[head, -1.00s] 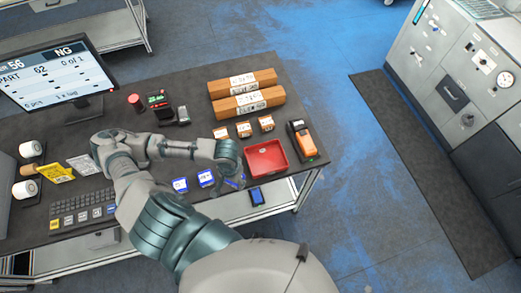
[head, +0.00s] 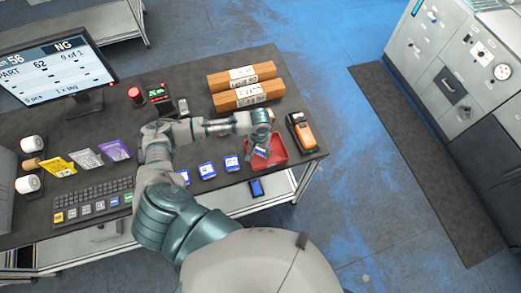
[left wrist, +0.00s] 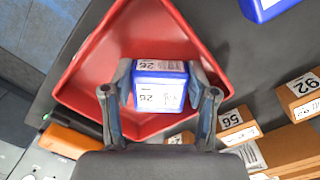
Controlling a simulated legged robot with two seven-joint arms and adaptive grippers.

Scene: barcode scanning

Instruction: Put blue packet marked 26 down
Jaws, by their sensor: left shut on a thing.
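My left gripper (head: 258,149) is shut on a blue packet (left wrist: 160,92) with a white label marked 26. The fingers (left wrist: 160,88) grip the packet at its two sides in the left wrist view. The packet also shows small and partly hidden in the head view (head: 261,152). Gripper and packet are over the inside of the red tray (head: 280,154). The tray's red walls (left wrist: 85,75) surround the packet in the left wrist view. I cannot tell whether the packet touches the tray floor. My right gripper is not in view.
Several blue packets (head: 207,170) lie in a row left of the tray. An orange scanner (head: 301,131) lies right of it. Long brown boxes (head: 240,95) and small orange boxes (left wrist: 238,125) lie behind. A monitor (head: 55,75) and keyboard (head: 92,200) stand left.

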